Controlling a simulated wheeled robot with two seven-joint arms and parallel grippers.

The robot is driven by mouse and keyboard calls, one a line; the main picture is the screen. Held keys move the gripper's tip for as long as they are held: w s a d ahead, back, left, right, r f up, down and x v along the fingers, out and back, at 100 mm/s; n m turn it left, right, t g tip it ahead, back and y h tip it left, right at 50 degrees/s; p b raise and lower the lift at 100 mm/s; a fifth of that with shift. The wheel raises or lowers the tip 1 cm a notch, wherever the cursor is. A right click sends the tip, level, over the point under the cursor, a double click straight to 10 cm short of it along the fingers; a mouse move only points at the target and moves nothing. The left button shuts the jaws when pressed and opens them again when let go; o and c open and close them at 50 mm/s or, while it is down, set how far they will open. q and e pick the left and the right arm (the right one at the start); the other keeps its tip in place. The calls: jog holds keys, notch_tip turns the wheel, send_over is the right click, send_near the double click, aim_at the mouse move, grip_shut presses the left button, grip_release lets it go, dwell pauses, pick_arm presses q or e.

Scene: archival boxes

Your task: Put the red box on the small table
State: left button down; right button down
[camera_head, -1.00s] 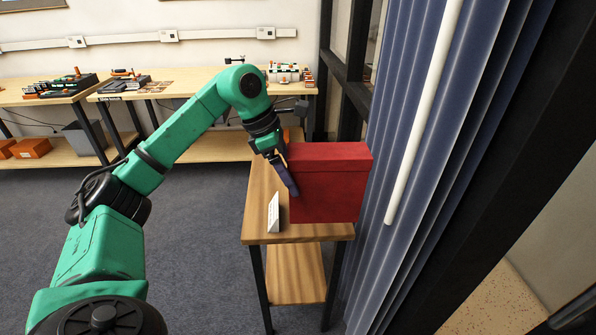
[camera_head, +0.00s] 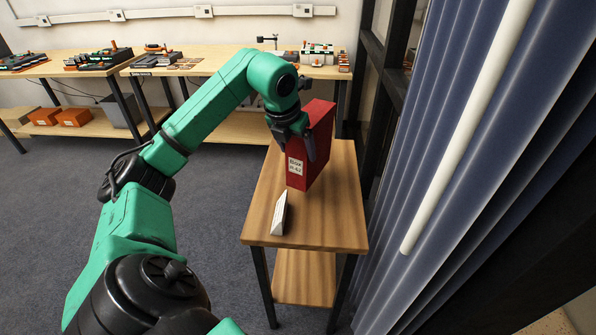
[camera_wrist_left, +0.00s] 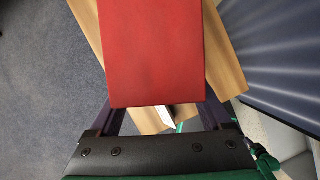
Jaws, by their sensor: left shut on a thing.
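The red box (camera_head: 319,143) is upright over the small wooden table (camera_head: 335,215), toward its far half. A white label shows on its narrow near face. My left gripper (camera_head: 303,142) is shut on the box near its upper part. In the left wrist view the red box (camera_wrist_left: 155,50) fills the top middle, with dark fingers on both sides and wood behind it. I cannot tell if the bottom of the box touches the tabletop. My right gripper is not in view.
A small white sign (camera_head: 279,214) stands on the small table, nearer than the box. The table's front and right parts are clear. Blue curtains (camera_head: 470,130) hang close on the right. Long workbenches (camera_head: 185,68) with tools stand behind.

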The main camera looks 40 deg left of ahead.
aim_at(296, 162)
pick_arm(q)
notch_tip(296, 162, down, 5)
jog(key=shift+f+b, duration=0.1)
jog(key=shift+b, duration=0.35)
grip_release()
jog(key=shift+s, duration=0.1)
jog(key=shift+r, duration=0.4)
jog(key=p+v, duration=0.1)
jog(key=v, duration=1)
jog(key=shift+s+d, duration=0.2)
jog(key=shift+s, duration=0.05)
jog(key=shift+r, duration=0.1)
